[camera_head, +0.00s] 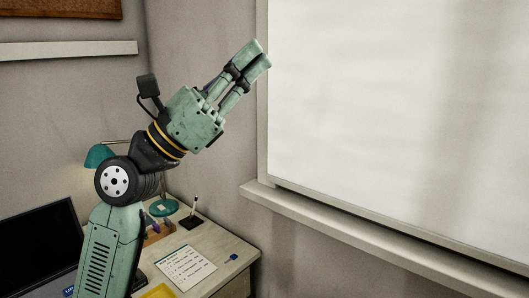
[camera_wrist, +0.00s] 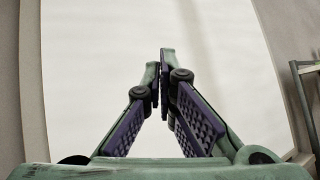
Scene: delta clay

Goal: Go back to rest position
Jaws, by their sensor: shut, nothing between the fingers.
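My gripper (camera_head: 251,60) is raised in the air above the desk, in front of the wall and close to the left edge of the bright window in the head view. Its fingers are together and point up and to the right. In the wrist view my gripper (camera_wrist: 160,80) shows its two fingers meeting at the tips, with nothing between them. The pale window fills the view behind them.
Below my arm stands a desk (camera_head: 226,244) with a paper sheet (camera_head: 186,267), a green lamp (camera_head: 101,155), a pen holder (camera_head: 191,221) and a dark monitor (camera_head: 40,252). A window sill (camera_head: 340,230) runs along the right. A shelf (camera_wrist: 306,66) shows at right in the wrist view.

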